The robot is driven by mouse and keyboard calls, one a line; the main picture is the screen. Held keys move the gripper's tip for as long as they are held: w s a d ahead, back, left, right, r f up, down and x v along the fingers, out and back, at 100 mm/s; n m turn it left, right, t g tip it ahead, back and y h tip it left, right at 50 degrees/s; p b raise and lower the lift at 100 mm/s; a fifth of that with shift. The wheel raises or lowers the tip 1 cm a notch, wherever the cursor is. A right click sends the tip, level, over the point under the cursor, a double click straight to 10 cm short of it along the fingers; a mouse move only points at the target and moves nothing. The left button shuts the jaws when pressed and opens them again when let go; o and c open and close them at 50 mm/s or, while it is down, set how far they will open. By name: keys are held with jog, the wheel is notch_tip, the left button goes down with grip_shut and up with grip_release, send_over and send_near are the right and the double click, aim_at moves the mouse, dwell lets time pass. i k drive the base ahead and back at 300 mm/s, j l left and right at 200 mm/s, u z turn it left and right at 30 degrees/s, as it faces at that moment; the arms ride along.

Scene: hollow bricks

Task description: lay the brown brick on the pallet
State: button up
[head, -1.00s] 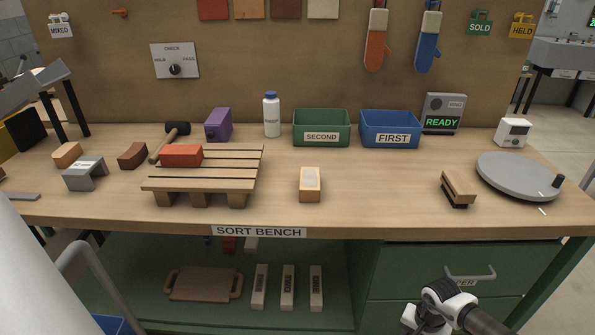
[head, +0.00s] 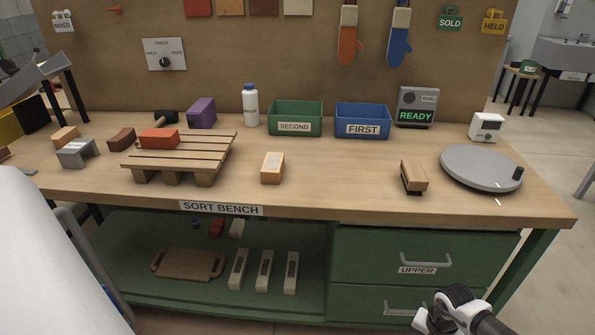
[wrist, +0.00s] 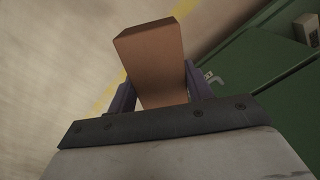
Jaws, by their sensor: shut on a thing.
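The brown brick (wrist: 150,55) is in the wrist view, between the two fingers of my gripper (wrist: 158,90). My gripper is shut on it, and the brick's far end sticks out past the fingertips. The pallet (head: 208,153) is a slatted wooden stand at the left of the bench in the head view. An orange-red brick (head: 159,139) lies on its left part, and the slats to the right are bare. In the head view only part of my arm shows at the bottom right, low in front of the drawers, and the held brick is out of sight.
A tan block with a pale top (head: 272,168) stands right of the pallet. A dark brown curved brick (head: 122,139) and a grey bridge-shaped block (head: 77,153) lie to its left. A brush (head: 413,178) and a turntable (head: 480,167) are at right. The drawers (head: 400,255) front the bench.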

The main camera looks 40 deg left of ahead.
aim_at(203, 146)
jog(key=l+u, duration=0.15)
jog(key=u, duration=0.2)
jog(key=l+u, duration=0.15)
jog(key=u, duration=0.25)
